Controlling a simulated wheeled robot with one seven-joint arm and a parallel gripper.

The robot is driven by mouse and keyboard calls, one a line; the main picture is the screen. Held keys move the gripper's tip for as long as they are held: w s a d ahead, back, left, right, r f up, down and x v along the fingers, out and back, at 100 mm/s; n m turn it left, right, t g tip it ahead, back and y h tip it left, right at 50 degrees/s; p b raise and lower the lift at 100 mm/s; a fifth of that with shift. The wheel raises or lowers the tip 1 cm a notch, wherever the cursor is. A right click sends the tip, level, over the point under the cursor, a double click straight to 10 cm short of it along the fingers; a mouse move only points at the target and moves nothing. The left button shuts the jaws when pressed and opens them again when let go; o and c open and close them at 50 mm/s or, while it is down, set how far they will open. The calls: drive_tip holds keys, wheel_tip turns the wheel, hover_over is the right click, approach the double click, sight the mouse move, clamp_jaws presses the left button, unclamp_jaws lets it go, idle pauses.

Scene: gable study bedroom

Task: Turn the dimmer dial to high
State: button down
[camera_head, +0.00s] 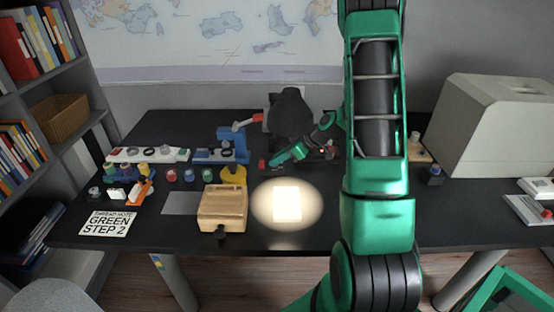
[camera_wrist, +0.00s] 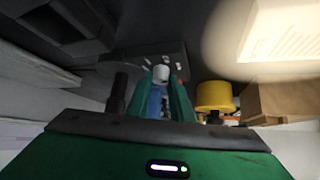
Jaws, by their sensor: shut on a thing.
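The dimmer dial (camera_wrist: 161,73) shows in the wrist view as a small pale round knob in front of a dark panel with several white marks. My gripper (camera_wrist: 162,85) has its green fingers shut on either side of the knob. In the head view my gripper (camera_head: 270,161) reaches in over the back middle of the desk, below the black lamp head (camera_head: 290,112). It hides the dial there, and the dial's exact setting cannot be read. A bright patch of light (camera_head: 287,203) lies on the desk in front of the lamp.
A wooden box (camera_head: 222,207) and a yellow piece (camera_head: 233,176) stand just left of the light. A blue device (camera_head: 228,148) stands behind them. A large beige case (camera_head: 490,125) fills the right. A note card (camera_head: 108,223) lies at the left front. Free desk lies front right of the light.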

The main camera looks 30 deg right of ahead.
drive_tip(key=m+h, duration=0.1)
drive_tip(key=m, duration=0.1)
drive_tip(key=m+t+h, duration=0.1)
drive_tip(key=m+h, duration=0.1)
drive_tip(key=shift+s+a, duration=0.1)
drive_tip(key=shift+a, duration=0.1)
drive_tip(key=c, duration=1.6)
unclamp_jaws()
drive_tip(key=shift+o, duration=0.2)
drive_tip(key=shift+s+r, duration=0.1)
drive_tip(key=v, duration=1)
drive_tip(key=shift+s, duration=0.25)
drive_tip(key=shift+s, duration=0.1)
